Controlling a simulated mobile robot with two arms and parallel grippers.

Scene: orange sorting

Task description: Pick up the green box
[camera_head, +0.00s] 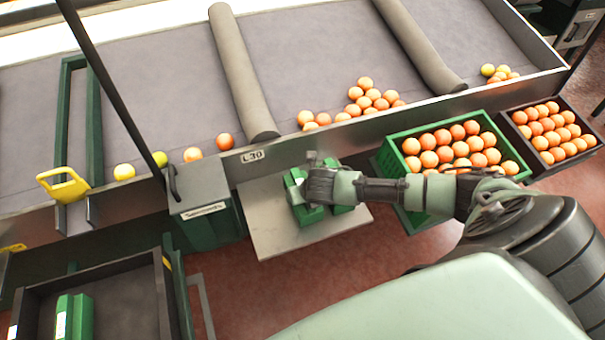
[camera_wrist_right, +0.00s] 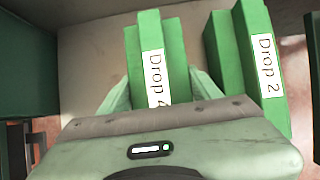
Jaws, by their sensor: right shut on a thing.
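Two green boxes stand side by side on a pale grey platform (camera_head: 270,238). The green box labelled "Drop 4" (camera_wrist_right: 148,45) is between the fingers of my right gripper (camera_wrist_right: 160,92), which is shut on it. In the head view this box (camera_head: 296,190) is partly hidden by my right gripper (camera_head: 306,190). The other green box, labelled "Drop 2" (camera_wrist_right: 262,65), stands just to the right, apart from the gripper; it also shows in the head view (camera_head: 343,208). My left gripper is not in view.
A green crate (camera_head: 386,160) and a dark crate (camera_head: 513,134), both full of oranges, stand to the right. A dark tray (camera_head: 28,300) at lower left holds another green box (camera_head: 75,318). The conveyor edge (camera_head: 310,140) with loose oranges runs behind the platform.

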